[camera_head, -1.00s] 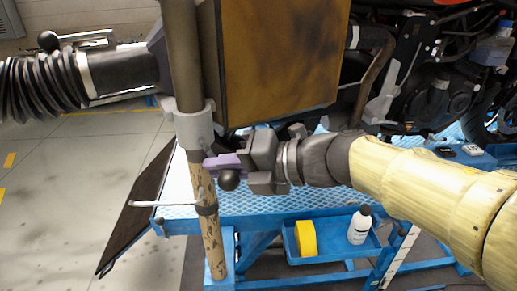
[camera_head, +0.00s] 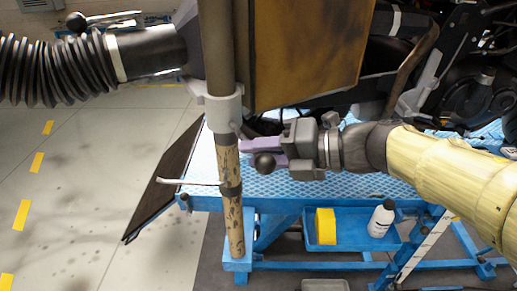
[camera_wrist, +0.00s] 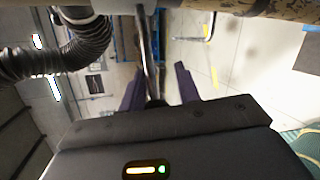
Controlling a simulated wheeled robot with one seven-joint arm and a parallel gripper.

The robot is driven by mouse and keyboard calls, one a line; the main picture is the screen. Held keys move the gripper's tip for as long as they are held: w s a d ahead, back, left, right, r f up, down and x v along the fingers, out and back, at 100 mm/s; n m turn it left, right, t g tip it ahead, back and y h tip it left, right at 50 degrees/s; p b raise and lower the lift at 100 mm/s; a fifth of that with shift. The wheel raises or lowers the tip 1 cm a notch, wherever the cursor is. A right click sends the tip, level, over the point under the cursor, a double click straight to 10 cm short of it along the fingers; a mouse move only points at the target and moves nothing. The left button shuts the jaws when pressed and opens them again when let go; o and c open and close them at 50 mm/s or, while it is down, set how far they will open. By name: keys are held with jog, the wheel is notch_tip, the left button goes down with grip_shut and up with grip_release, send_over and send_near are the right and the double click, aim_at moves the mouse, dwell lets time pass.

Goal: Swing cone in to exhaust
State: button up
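A black corrugated hose (camera_head: 45,70) ends at upper left in a dark cylinder (camera_head: 150,50) with a light clamp ring. It meets a brown-stained box-like piece (camera_head: 305,50) behind an upright pole (camera_head: 217,50); I cannot tell which part is the cone. A grey collar (camera_head: 223,112) sits on the pole. My gripper (camera_head: 262,147), with purple fingers, is just right of the pole at a black ball knob (camera_head: 264,164). The wrist view shows the fingers apart (camera_wrist: 160,88), with a rod (camera_wrist: 146,50) between them; contact is unclear. The exhaust opening is not identifiable.
A motorcycle (camera_head: 465,75) stands at right on a blue lift platform (camera_head: 350,186). Below is a blue tray (camera_head: 350,238) with a yellow block (camera_head: 325,226) and a white bottle (camera_head: 381,218). A dark flap (camera_head: 165,180) slopes at left. The floor (camera_head: 100,150) at left is mostly clear.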

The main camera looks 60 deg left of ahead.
jog(key=shift+s+d+r, duration=0.1)
jog(key=shift+s+r, duration=0.05)
jog(key=shift+r, duration=0.1)
jog(key=b+v, duration=0.1)
jog(key=v, duration=1.6)
jog(key=shift+d, duration=0.2)
jog(key=shift+w, duration=0.25)
